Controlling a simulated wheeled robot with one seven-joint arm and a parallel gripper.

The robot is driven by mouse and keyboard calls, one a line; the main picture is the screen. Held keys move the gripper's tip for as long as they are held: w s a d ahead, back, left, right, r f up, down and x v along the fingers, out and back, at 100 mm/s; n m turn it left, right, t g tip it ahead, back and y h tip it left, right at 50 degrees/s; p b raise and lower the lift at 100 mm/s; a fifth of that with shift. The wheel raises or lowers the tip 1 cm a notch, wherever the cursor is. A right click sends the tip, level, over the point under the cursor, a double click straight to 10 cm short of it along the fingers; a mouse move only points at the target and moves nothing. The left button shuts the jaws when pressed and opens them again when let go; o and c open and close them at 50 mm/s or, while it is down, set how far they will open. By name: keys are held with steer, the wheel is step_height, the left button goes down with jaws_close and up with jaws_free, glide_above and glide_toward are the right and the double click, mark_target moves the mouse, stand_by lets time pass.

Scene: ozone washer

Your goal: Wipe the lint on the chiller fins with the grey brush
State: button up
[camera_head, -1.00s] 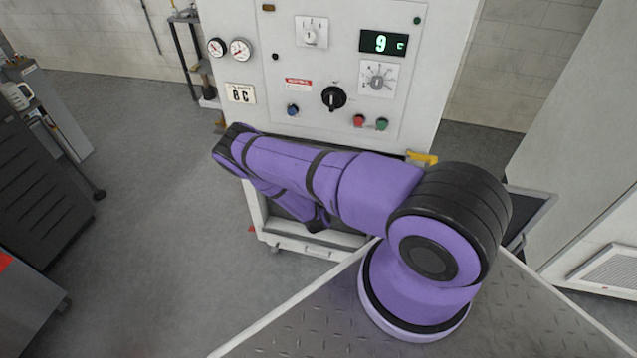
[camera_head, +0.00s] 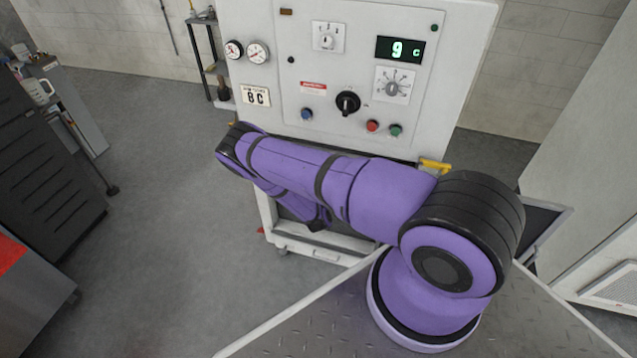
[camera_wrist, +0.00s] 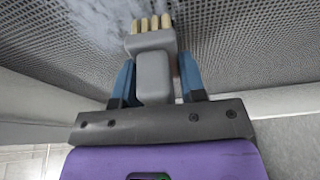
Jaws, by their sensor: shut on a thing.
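My gripper (camera_wrist: 156,82) shows in the wrist view, its two blue fingers shut on the grey brush (camera_wrist: 153,62). The brush has a grey body and pale bristles that point up in the picture. The bristle tips lie over the chiller fins (camera_wrist: 245,40), a grey mesh-like surface; I cannot tell if they touch it. Pale, whitish lint (camera_wrist: 105,22) lies on the fins to the upper left of and around the bristles. In the head view the chiller (camera_head: 350,60) is a white cabinet with a panel; my purple arm hides its lower front and my gripper.
The chiller panel has a black rotary knob (camera_head: 347,103), buttons and a green display (camera_head: 400,50). A dark cabinet (camera_head: 45,165) stands at left, and a white cabinet (camera_head: 590,180) stands at right. The grey floor (camera_head: 165,200) to the left is clear.

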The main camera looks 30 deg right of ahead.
steer(key=shift+s+d+r, duration=0.7)
steer(key=shift+s+d, duration=3.8)
steer(key=shift+s, duration=1.1)
steer(key=shift+w+a, duration=1.6)
steer(key=shift+w, duration=0.2)
steer(key=shift+w+a+r, duration=0.1)
steer(key=shift+w+a, duration=0.5)
steer(key=shift+w, duration=0.3)
steer(key=shift+w+a+f, duration=0.1)
steer(key=shift+w+a, duration=0.45)
steer(key=shift+w, duration=0.35)
steer(key=shift+w+a+r, duration=0.1)
steer(key=shift+w+a, duration=0.5)
steer(key=shift+w, duration=0.3)
steer(key=shift+c, duration=0.3)
steer(key=shift+w+a, duration=1.1)
steer(key=shift+w, duration=0.2)
steer(key=shift+r, duration=0.75)
steer(key=shift+s+d, duration=0.55)
steer(key=shift+s, duration=0.2)
steer(key=shift+s+d, duration=0.55)
steer(key=shift+s, duration=0.2)
steer(key=s+d, duration=0.4)
steer(key=s, duration=0.1)
steer(key=shift+s+d, duration=0.3)
